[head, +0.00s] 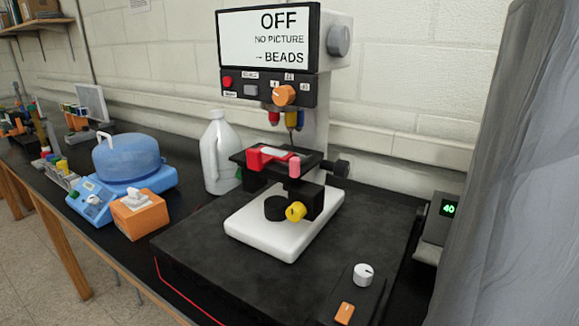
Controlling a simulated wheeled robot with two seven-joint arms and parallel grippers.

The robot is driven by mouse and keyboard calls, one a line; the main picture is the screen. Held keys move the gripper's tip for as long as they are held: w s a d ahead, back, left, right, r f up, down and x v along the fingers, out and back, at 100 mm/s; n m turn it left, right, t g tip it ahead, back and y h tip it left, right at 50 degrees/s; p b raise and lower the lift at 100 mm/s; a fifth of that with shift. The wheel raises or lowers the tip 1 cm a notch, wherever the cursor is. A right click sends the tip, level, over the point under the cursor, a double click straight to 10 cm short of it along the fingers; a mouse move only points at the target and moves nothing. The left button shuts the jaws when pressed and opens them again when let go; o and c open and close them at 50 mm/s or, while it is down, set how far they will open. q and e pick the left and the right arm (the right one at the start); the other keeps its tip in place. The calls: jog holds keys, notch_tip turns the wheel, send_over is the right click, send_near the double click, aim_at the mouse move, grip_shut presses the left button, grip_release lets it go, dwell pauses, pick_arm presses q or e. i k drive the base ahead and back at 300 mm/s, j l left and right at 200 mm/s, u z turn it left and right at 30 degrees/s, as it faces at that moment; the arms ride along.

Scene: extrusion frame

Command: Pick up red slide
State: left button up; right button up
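A red piece (256,160) lies on the black stage (310,160) of a microscope-like instrument (322,100). A pale, glassy strip (275,152) sits at its top, and a pink block (294,166) stands at its right end. The red piece looks like the slide or its holder; I cannot tell which. Red, yellow and blue tipped lenses (287,119) hang above the stage. Neither of my grippers shows in the head view.
The instrument's white base (270,240) rests on a black slab (200,245). A white jug (219,150), a blue centrifuge-like device (125,165) and an orange tissue box (138,214) stand left. A control box (352,295) sits front right, beside a grey drape (510,160).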

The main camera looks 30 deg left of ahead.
aim_at(258, 158)
jog(key=j+z, duration=0.25)
jog(key=j, duration=0.65)
jog(key=k+j+z, duration=0.1)
jog(key=j+z, duration=0.15)
jog(key=j, duration=0.65)
